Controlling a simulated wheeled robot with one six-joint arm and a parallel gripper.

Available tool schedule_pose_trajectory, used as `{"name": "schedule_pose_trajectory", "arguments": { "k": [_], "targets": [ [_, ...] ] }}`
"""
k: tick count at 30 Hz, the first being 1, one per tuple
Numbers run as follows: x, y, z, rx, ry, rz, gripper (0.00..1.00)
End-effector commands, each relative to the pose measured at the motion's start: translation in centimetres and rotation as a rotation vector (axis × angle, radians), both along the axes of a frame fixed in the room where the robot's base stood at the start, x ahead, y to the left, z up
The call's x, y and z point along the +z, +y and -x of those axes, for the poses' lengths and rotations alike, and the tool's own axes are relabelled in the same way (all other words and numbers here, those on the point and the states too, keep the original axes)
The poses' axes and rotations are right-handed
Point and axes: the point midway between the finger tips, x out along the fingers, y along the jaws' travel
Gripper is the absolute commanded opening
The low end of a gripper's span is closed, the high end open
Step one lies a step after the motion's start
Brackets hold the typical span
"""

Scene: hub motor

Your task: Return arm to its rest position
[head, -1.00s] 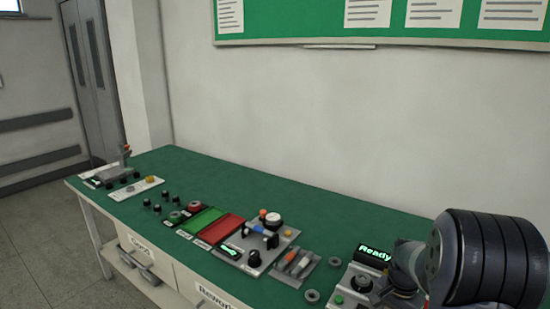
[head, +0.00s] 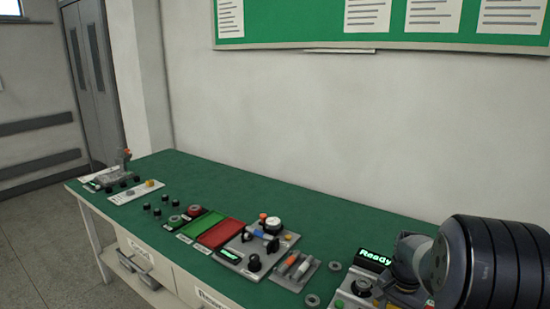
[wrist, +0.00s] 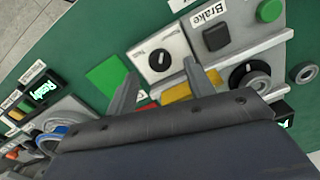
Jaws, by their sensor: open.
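My arm (head: 495,265) shows at the lower right of the head view, over the right end of the green-topped bench (head: 330,225). Its end is cut off or hidden by the arm there. In the wrist view my gripper (wrist: 161,88) is open, its two grey fingers apart with nothing held between them. The fingers point toward a grey panel with a black dial (wrist: 159,60) and a yellow block (wrist: 188,91). A panel labelled Brake (wrist: 215,38) lies beyond, to the right.
A device with a lit Ready display (head: 373,260) stands close beside my arm. Green (head: 203,224) and red (head: 220,233) trays lie mid-bench, near a grey panel with knobs (head: 257,250). The back strip of the bench is clear. A wall stands behind.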

Motion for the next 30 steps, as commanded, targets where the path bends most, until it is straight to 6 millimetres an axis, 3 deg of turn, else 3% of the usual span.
{"name": "schedule_pose_trajectory", "arguments": {
  "k": [5,30],
  "targets": [
    [-3.8,0.0,0.1,0.000,0.006,-0.002,0.50],
    [-3.3,0.0,0.0,0.686,0.000,0.000,0.50]
  ]
}}
